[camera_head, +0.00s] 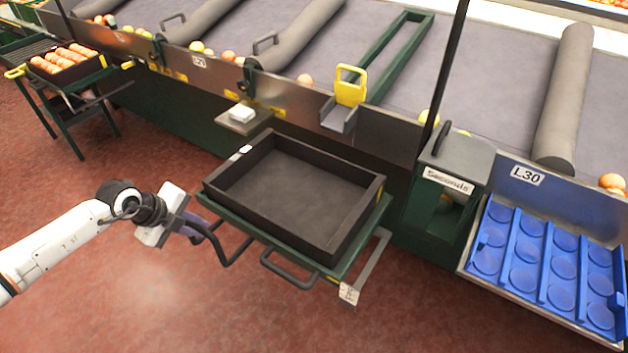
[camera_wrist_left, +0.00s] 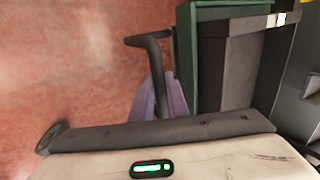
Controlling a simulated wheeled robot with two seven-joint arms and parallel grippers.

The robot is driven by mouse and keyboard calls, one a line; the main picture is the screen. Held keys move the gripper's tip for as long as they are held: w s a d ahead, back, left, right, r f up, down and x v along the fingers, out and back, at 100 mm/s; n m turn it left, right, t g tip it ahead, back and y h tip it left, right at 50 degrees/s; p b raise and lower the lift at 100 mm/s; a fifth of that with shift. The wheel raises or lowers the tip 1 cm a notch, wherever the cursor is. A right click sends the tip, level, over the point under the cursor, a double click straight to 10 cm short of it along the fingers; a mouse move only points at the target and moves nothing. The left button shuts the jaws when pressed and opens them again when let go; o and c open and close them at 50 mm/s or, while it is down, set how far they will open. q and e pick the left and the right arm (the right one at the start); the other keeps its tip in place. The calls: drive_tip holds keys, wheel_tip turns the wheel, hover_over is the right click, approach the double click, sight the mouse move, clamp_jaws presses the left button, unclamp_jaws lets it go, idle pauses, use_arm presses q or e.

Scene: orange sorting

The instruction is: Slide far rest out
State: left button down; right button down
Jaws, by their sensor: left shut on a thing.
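My left gripper (camera_head: 199,228) is at the left side of the green stand (camera_head: 372,222). Its purple fingers are shut on a dark bent bar (camera_head: 232,256), which sticks out from that side and looks like a rest. In the left wrist view the fingers (camera_wrist_left: 163,98) close around the bar (camera_wrist_left: 157,52), whose free end bends left over the floor. A similar grey bar (camera_head: 371,267) with a white tag (camera_head: 349,293) projects at the stand's right side. The bar's inner end is hidden. My right gripper is not in view.
An empty black tray (camera_head: 362,208) lies on the stand, with a dark handle (camera_head: 288,274) in front. A green "Seconds" bin (camera_head: 440,208) and blue moulded tray (camera_head: 540,262) stand right. Red floor is clear in front; the conveyor wall (camera_head: 385,138) runs behind.

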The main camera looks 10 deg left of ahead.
use_arm(q)
drive_tip(key=shift+s+a+p, duration=0.4)
drive_tip(key=shift+s+p, duration=0.15)
drive_tip(key=shift+s, duration=0.3)
drive_tip(key=shift+s+a+p, duration=0.35)
drive_tip(key=shift+s+p, duration=0.2)
drive_tip(key=shift+s, duration=0.3)
drive_tip(key=c, duration=1.4)
unclamp_jaws()
drive_tip(key=shift+w, duration=0.1)
drive_tip(key=shift+o, duration=0.2)
wheel_tip(320, 180, up, 5)
drive_tip(key=p, duration=0.5)
drive_tip(key=shift+d, duration=0.1)
wheel_tip(320, 180, up, 2)
